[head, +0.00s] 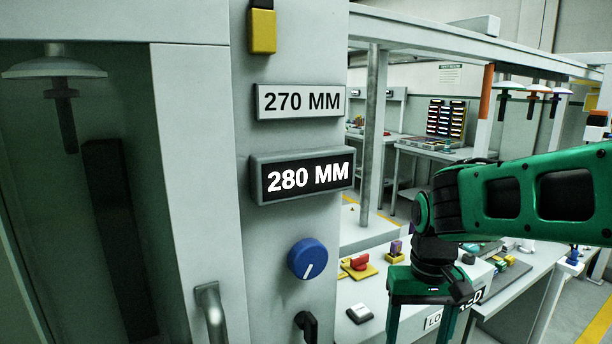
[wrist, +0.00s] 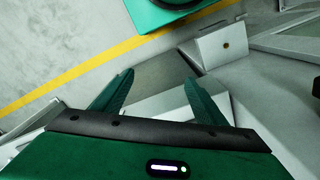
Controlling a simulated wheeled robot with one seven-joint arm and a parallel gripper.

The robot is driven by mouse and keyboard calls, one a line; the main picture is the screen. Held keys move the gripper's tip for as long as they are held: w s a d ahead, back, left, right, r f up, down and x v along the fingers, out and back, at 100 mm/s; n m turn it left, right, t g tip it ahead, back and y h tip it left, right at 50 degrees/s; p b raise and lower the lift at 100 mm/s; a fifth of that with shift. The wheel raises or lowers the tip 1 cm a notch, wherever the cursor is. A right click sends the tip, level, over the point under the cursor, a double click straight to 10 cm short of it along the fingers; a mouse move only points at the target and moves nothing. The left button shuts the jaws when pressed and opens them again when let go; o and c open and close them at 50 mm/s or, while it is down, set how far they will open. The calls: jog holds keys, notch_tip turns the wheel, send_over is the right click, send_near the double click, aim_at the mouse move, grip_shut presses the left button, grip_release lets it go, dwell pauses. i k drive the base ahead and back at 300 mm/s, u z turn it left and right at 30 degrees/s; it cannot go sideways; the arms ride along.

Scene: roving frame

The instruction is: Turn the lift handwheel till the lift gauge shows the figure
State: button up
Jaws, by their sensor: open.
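A dark display with lit white figures reading 280 MM (head: 304,178) is on the grey column. Above it a pale plate reads 270 MM (head: 300,101). Below the display is a blue round knob (head: 308,258) with a white line pointing down and slightly left. I cannot tell from its look whether this is the lift handwheel. My gripper (head: 420,322) hangs to the right of the knob and lower, apart from it, fingers downward. In the wrist view my gripper (wrist: 157,82) has its green fingers spread, with nothing between them. The knob is not seen there.
A silver handle (head: 212,312) and a black lever (head: 307,325) are low on the column. A bench to the right holds a red part on a yellow plate (head: 358,266) and several small coloured pieces. Grey floor with a yellow line (wrist: 75,72) shows in the wrist view.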

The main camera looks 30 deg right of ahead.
aim_at(308, 258)
jog(key=z, duration=1.4)
jog(key=k, duration=1.3)
jog(key=z, duration=0.25)
